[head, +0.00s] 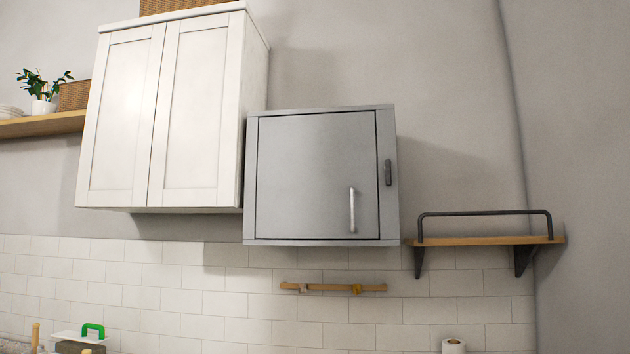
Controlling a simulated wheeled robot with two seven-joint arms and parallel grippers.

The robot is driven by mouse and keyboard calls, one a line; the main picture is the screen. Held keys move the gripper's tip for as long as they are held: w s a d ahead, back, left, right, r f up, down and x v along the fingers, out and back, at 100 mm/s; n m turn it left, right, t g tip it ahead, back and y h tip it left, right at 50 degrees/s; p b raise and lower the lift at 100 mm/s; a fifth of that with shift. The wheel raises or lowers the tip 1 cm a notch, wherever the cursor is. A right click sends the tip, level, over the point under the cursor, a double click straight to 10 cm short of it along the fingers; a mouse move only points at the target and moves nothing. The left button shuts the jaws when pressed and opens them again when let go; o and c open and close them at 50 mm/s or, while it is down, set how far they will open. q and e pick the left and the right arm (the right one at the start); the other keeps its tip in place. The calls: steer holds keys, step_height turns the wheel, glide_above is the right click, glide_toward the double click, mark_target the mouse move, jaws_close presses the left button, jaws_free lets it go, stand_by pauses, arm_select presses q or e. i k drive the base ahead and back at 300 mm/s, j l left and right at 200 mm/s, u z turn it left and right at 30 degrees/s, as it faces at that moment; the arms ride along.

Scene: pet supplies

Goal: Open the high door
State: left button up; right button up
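A grey metal wall cabinet (249,190) hangs in the middle of the head view, high on the wall. Its single door (310,165) is flat and looks shut, flush in its frame. A pale vertical bar handle (352,210) sits on the lower right part of the door. A dark latch-like piece (388,173) is on the frame at the door's right edge. Neither of my grippers shows in the head view.
A white two-door cabinet (160,110) hangs close on the left. A wooden shelf with a dark rail (485,240) is at right. Below are a wooden rail (333,288), a paper roll (453,346) and a green-handled item (93,330). The wall above right is bare.

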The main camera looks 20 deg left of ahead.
mark_target(316, 175)
steer(key=i+j, duration=0.25)
steer(key=j, duration=0.15)
steer(key=i+j, duration=0.25)
steer(key=j, duration=0.15)
steer(key=i+j, duration=0.25)
steer(key=j, duration=0.1)
